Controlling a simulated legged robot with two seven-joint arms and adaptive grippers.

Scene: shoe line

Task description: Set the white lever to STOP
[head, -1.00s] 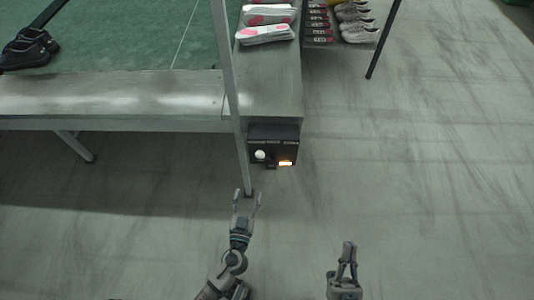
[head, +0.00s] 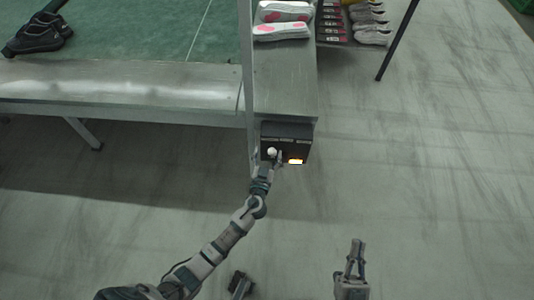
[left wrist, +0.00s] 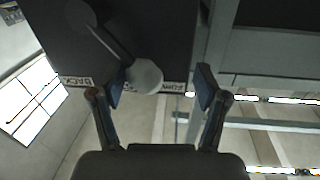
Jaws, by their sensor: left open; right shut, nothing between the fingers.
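The white lever shows as a round white knob (head: 272,152) on the front of a dark control box (head: 298,145) at the bench end. In the left wrist view the knob (left wrist: 145,76) sits on a dark stem, between my fingers and closer to the left-hand one; I cannot tell whether it touches. Small white labels lie along the box edge on both sides of the knob, one reading BACK (left wrist: 76,81); any label behind the knob is hidden. My left gripper (head: 269,162) is open at the lever. My right gripper (head: 357,244) is shut and empty, low over the floor.
A metal post (head: 249,90) stands just left of the box. The bench (head: 120,90) with a green belt runs left. Shoes lie on the bench and a rack behind. Floor to the right is clear.

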